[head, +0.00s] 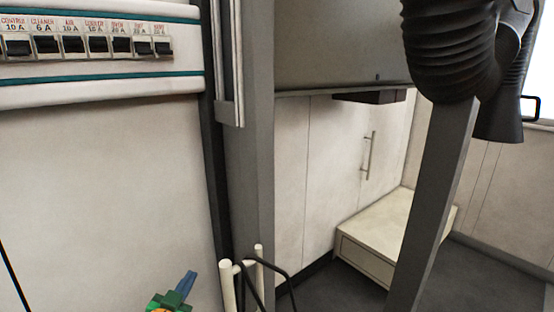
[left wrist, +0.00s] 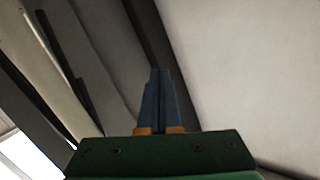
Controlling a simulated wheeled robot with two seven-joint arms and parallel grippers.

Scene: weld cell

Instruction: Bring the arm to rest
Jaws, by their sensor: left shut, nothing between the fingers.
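My left gripper (head: 187,283) shows at the bottom of the head view, green with blue fingers pointing up and to the right. In the left wrist view its blue fingers (left wrist: 160,88) stand side by side, closed together with nothing between them. It is in front of the lower part of a pale wall panel and holds nothing. My right gripper is in neither view.
A breaker panel (head: 90,45) with a row of labelled black switches is at upper left. Pale posts (head: 227,285) with dark cables stand right of my left gripper. A grey post (head: 440,200), black ribbed hose (head: 450,50) and low cream box (head: 375,235) are farther right.

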